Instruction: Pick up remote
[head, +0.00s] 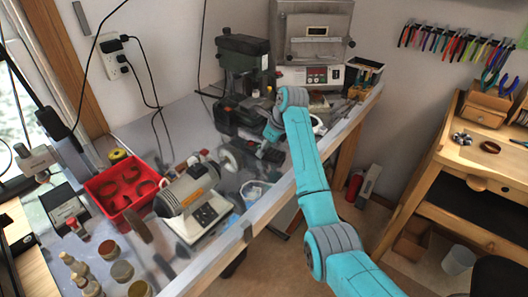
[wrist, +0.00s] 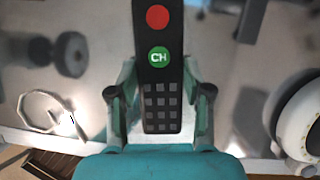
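The remote (wrist: 158,75) is black, with a red button, a green button marked CH and a grey keypad. It fills the upper middle of the wrist view, its top end cut off by the frame. My gripper (wrist: 159,72) has a finger along each long side of it, and the fingertips appear to close on its edges. In the head view my gripper (head: 271,133) is over the far part of the workbench, in front of the drill press. The remote is hard to make out there, and any gap beneath it is unclear.
The drill press (head: 245,75) and a grey machine (head: 313,50) stand behind my gripper. A white round object (wrist: 303,118) is at right in the wrist view. A red bin (head: 120,187) and bench grinder (head: 187,190) stand nearer on the bench (head: 222,262). A wooden workbench (head: 465,150) is at right.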

